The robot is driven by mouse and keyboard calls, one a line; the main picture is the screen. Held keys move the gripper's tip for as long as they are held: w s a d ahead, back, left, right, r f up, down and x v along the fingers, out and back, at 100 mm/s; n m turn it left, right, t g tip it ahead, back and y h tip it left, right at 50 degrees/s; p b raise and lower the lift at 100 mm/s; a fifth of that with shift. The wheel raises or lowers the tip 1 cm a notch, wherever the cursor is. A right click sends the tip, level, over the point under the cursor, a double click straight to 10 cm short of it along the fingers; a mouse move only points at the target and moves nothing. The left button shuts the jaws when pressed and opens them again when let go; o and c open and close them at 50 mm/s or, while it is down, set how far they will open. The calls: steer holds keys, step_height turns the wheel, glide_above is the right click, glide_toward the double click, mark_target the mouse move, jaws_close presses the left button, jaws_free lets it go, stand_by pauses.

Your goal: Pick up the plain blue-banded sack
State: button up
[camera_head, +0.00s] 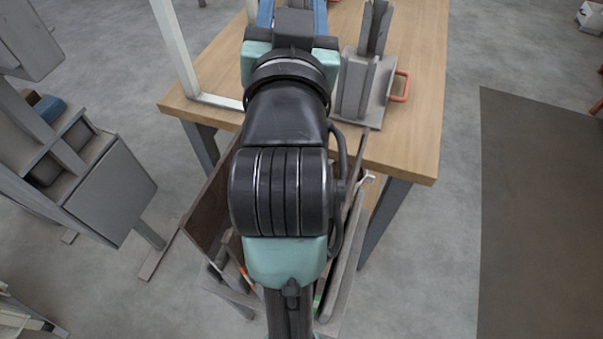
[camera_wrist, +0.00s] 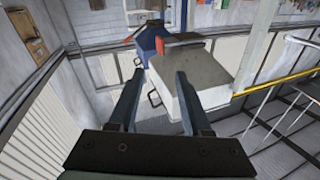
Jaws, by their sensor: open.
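I cannot make out the plain blue-banded sack in either view. My gripper (camera_wrist: 160,74) is open, with its two dark fingers apart and nothing visible between them. In the head view my arm reaches away over the wooden table, and the gripper end lies at the top edge, partly cut off. In the wrist view a blue object with red parts (camera_wrist: 150,42) and a pale grey box-like block (camera_wrist: 196,75) lie beyond the fingertips. I cannot tell what they are.
A wooden table (camera_head: 420,125) carries a grey metal fixture (camera_head: 354,88) with an orange handle and a white frame (camera_head: 177,45). A grey machine (camera_head: 110,190) stands left. An open-topped cart (camera_head: 206,205) holding tools is under my arm. A yellow rail (camera_wrist: 290,78) runs right.

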steer(key=s+f+g+p, duration=0.3)
steer(key=s+g+p, duration=0.2)
steer(key=p, duration=0.5)
steer(key=s+f+m+g+h+p, duration=0.1)
steer(key=s+f+g+p, duration=0.2)
steer(key=p, duration=0.8)
steer(key=s+f+m+g+p, duration=0.1)
steer(key=s+f+g+p, duration=0.2)
steer(key=s+g+p, duration=0.3)
steer(key=shift+s+f+g+p, duration=0.1)
steer(key=shift+s+g+p, duration=0.45)
steer(key=shift+p, duration=2.15)
steer(key=shift+t, duration=0.25)
steer(key=x, duration=0.7)
steer(key=shift+d+f, duration=0.15)
steer(key=shift+f, duration=0.1)
steer(key=shift+w+p+x, duration=0.2)
steer(key=shift+p+x, duration=0.45)
steer(key=shift+x, duration=1.65)
steer(key=shift+d+f, duration=0.15)
steer(key=shift+f, duration=0.25)
